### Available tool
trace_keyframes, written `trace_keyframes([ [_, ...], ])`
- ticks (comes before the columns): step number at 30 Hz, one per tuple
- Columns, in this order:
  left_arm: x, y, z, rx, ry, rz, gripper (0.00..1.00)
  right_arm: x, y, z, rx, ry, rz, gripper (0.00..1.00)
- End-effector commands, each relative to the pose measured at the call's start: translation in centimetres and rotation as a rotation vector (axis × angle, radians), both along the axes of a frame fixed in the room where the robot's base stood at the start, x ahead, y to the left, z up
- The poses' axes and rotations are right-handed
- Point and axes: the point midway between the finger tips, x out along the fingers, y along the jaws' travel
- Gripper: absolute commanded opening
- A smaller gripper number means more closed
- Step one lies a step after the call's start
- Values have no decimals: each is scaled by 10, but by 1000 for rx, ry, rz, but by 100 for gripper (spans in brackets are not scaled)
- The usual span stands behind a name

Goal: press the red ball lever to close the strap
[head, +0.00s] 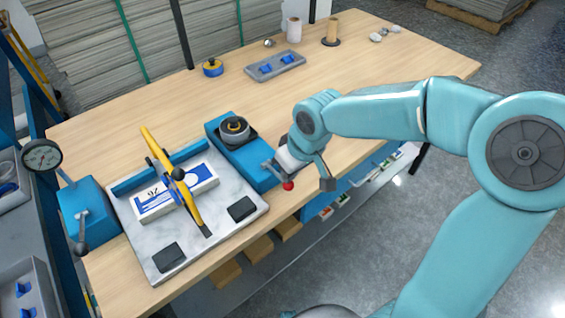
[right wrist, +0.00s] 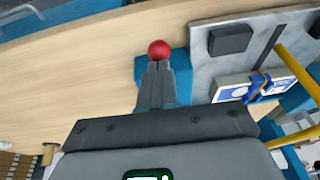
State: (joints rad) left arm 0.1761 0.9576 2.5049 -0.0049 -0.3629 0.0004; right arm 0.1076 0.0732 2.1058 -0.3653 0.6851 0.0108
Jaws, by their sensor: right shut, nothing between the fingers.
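The red ball (head: 288,186) of the lever is at the front end of a blue block (head: 240,160) that carries a round dark dial. My right gripper (right wrist: 157,70) is shut and empty. In the right wrist view its fingertips are at or just short of the red ball (right wrist: 159,50); I cannot tell whether they touch. The lever's arm is mostly hidden. A yellow strap (head: 158,152) runs across a blue and white box (head: 160,199) on a pale marble plate (head: 225,230). My left gripper is not in view.
A blue unit (head: 88,208) with a gauge (head: 41,156) and a dark knob stands left of the plate. Dark pads (head: 242,209) sit on its front. A grey tray (head: 275,65), a yellow-blue roll (head: 213,68) and spools (head: 294,30) are farther back. The table's middle is clear.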

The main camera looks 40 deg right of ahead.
Motion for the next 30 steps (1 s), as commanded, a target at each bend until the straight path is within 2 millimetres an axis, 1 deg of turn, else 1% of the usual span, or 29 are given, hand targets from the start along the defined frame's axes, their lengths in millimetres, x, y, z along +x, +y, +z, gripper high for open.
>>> trace_keyframes([
  [1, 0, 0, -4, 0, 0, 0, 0, -1, 0, -5, 0, 6, 1, 0],
  [6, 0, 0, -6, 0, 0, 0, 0, -1, 0, -6, 0, 8, 2, 0],
  [21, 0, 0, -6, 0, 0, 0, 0, 1, 0, -5, 0, 7, 2, 0],
  [23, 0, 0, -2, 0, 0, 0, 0, 2, 0, -1, 0, 6, 2, 0],
  [26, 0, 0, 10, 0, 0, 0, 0, 6, 0, 12, -1, 4, 1, 0],
  [30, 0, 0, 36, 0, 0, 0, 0, 15, -1, 43, -1, 5, 1, 0],
])
